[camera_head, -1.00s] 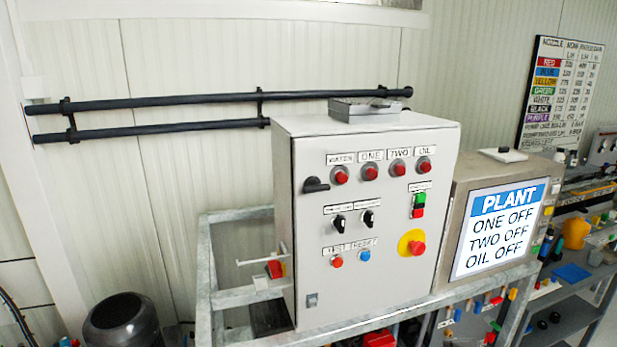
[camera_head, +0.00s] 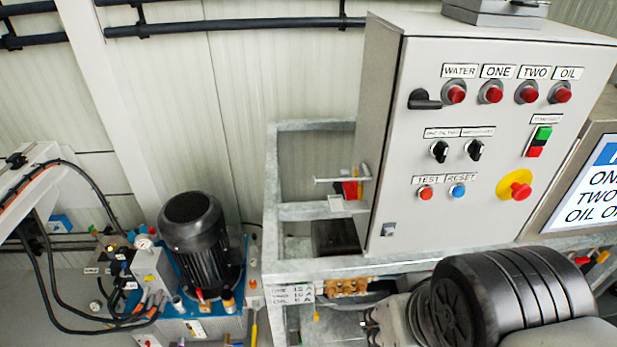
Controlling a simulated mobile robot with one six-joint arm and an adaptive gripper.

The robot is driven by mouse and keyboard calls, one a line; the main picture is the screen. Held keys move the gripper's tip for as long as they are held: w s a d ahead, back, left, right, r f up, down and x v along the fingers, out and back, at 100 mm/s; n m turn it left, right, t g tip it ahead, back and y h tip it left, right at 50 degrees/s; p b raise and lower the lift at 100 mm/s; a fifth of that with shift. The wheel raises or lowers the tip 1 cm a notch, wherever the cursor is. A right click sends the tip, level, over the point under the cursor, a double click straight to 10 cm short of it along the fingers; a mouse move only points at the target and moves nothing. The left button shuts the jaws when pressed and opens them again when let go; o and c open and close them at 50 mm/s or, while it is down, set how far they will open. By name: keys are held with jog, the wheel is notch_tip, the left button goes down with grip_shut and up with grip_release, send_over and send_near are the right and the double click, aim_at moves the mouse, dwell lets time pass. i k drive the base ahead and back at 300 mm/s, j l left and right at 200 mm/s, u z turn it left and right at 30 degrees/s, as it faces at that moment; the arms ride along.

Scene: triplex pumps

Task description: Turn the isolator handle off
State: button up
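A grey control cabinet (camera_head: 470,190) stands on a metal frame at the right. On its left side is a red and yellow part (camera_head: 351,190) with a pale bar sticking out beside it; this looks like the isolator handle, but its exact position is too small to tell. A black turn handle (camera_head: 424,100) sits on the cabinet front, at the upper left of the door. I cannot tell for sure which of the two is the isolator. My gripper is not in view.
Red lamps (camera_head: 491,92), black selector switches (camera_head: 439,151) and a red stop button on yellow (camera_head: 515,185) are on the door. A black motor (camera_head: 200,240) stands at left. A dark ribbed body, perhaps part of my arm, fills the lower right. The screen (camera_head: 590,190) is cut off.

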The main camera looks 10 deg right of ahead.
aim_at(350, 188)
jog(key=i+j+u, duration=0.2)
jog(key=i, duration=0.2)
jog(key=i+j+u, duration=0.25)
jog(key=i, duration=0.2)
